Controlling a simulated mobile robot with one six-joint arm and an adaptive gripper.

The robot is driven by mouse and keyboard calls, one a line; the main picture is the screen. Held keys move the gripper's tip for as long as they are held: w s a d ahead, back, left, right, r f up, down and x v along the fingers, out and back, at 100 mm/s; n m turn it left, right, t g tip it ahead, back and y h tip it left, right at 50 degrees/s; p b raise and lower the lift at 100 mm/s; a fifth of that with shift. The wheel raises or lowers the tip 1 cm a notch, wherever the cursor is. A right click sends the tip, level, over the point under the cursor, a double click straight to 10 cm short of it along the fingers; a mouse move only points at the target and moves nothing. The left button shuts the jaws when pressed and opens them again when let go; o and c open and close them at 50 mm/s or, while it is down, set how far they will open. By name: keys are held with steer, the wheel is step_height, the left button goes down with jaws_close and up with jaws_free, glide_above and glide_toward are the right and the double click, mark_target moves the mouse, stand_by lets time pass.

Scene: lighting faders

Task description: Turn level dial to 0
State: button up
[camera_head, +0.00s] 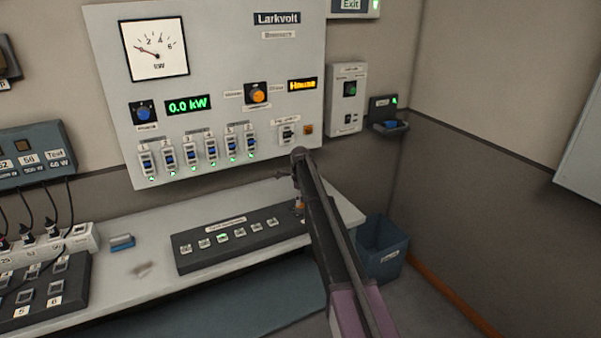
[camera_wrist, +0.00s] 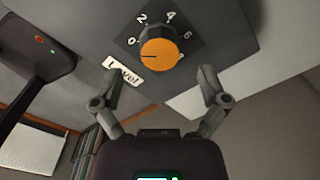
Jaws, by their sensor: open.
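The level dial (camera_wrist: 159,53) is a round knob with an orange face and a dark ribbed side, in the wrist view. A printed scale from 0 to 8 runs around it, with a white "Level" label (camera_wrist: 124,76) beside it. I cannot clearly make out where the dial points. My gripper (camera_wrist: 158,72) is open, its two fingers spread to either side of the dial in the picture and apart from it. In the head view my arm hides most of the dial; a bit of orange (camera_head: 299,205) shows at the right end of the dark button panel (camera_head: 215,261).
A grey wall panel (camera_head: 120,100) with switches, a meter and a green 0.0 kW display (camera_head: 188,105) stands behind the worktop (camera_head: 130,285). A blue bin (camera_head: 385,250) stands at the right. A dark switch box and plugged cables are at the left.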

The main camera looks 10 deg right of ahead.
step_height(320, 180, up, 10)
steer(key=p, duration=0.9)
stand_by(0.4)
steer(key=s+n, duration=2.2)
steer(key=s, duration=2.3)
steer(key=shift+s, duration=0.3)
